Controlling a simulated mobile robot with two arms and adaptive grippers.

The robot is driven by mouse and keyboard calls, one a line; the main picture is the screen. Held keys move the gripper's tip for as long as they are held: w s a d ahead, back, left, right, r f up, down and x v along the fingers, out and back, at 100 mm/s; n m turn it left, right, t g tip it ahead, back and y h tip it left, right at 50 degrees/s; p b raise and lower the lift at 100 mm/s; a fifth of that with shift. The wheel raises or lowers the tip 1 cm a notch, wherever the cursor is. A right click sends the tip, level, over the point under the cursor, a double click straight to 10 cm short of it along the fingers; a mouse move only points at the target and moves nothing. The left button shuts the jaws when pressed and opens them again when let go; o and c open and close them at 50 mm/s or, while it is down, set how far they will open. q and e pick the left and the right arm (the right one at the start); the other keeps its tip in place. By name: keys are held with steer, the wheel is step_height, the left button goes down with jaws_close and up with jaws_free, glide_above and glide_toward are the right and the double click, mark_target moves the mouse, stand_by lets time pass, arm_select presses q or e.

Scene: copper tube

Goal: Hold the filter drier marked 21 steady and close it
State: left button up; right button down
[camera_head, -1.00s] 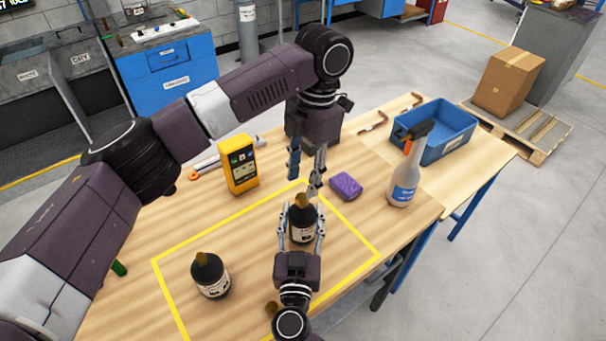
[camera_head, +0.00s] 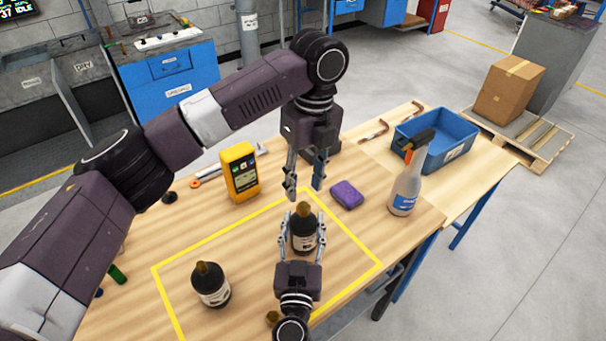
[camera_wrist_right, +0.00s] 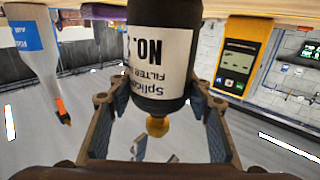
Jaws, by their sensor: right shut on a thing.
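A dark filter drier (camera_head: 304,238) with a white label and a brass top (camera_head: 303,209) stands upright inside the yellow outline. My right gripper (camera_head: 304,232) is shut around its body from the near side. In the right wrist view the filter drier (camera_wrist_right: 165,60) appears upside down between the fingers; its label reads "NO. 2" with the rest cut off. My left gripper (camera_head: 305,188) is open and empty, pointing down just above and behind the brass top. A second similar filter drier (camera_head: 211,285) stands apart at the left; its number is not readable.
A small brass piece (camera_head: 272,318) lies near my right wrist. The wood between the two driers is clear.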

arm_select(q)
steer(key=n, duration=0.5)
steer(key=shift+r, duration=0.15)
steer(key=n, duration=0.4)
steer(key=shift+r+n, duration=0.15)
steer(key=shift+n, duration=0.25)
steer(key=n, duration=0.4)
steer(key=shift+r+n+h, duration=0.15)
steer(key=shift+n+h, duration=0.15)
steer(key=shift+n, duration=0.1)
steer(key=n, duration=0.4)
steer(key=shift+r+n, duration=0.15)
steer(key=shift+n, duration=0.15)
steer(key=n, duration=0.4)
steer(key=shift+s+a+r+n+t, duration=0.1)
steer(key=shift+n+t, duration=0.2)
steer(key=shift+n, duration=0.1)
steer(key=n, duration=0.4)
steer(key=shift+r+n, duration=0.15)
steer(key=shift+n, duration=0.15)
steer(key=n, duration=0.4)
steer(key=shift+r+n, duration=0.15)
steer(key=shift+n, duration=0.15)
steer(key=n, duration=0.3)
steer(key=shift+r, duration=0.1)
